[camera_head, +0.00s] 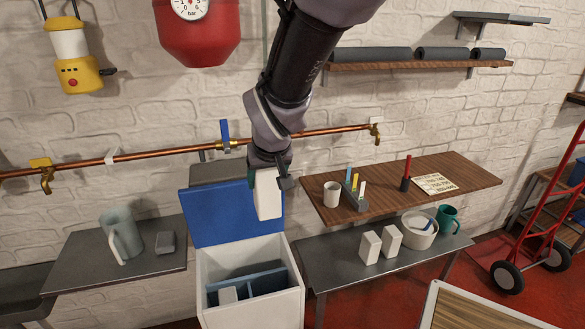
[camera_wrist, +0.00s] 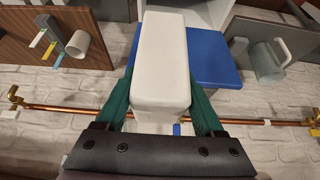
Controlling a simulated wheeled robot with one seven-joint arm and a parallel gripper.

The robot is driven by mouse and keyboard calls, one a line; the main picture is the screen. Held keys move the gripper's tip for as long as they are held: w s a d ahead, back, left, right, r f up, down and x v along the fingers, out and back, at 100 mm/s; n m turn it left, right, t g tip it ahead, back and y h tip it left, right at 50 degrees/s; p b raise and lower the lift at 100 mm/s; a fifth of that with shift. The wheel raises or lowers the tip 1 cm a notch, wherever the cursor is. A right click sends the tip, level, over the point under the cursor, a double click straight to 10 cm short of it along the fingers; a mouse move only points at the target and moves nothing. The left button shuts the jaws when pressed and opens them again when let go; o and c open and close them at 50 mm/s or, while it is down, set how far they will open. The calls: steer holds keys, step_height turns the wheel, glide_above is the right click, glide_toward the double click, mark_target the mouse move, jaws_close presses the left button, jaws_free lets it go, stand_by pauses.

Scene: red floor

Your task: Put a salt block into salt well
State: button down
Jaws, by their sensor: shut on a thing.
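My gripper (camera_head: 272,172) is shut on a white salt block (camera_head: 267,194) and holds it upright in the air, in front of the raised blue lid. The held block also fills the middle of the wrist view (camera_wrist: 163,65), between the green fingers. The salt well is a white box (camera_head: 285,307) below the gripper, with its blue lid (camera_head: 225,213) standing open at the back. Inside is a blue-grey divided insert (camera_head: 262,281); a white block (camera_head: 228,295) sits in its left part. Two more white blocks (camera_head: 370,247) (camera_head: 391,240) stand on the grey bench to the right.
A grey bench (camera_head: 330,270) at right holds a white bowl (camera_head: 418,230) and a green mug (camera_head: 447,220). A wooden shelf (camera_head: 460,172) above it carries a cup and markers. A left table (camera_head: 90,270) holds a grey jug (camera_head: 121,236). A copper pipe (camera_head: 190,148) runs along the wall.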

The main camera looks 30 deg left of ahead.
step_height(320, 180, down, 39)
stand_by(7.9)
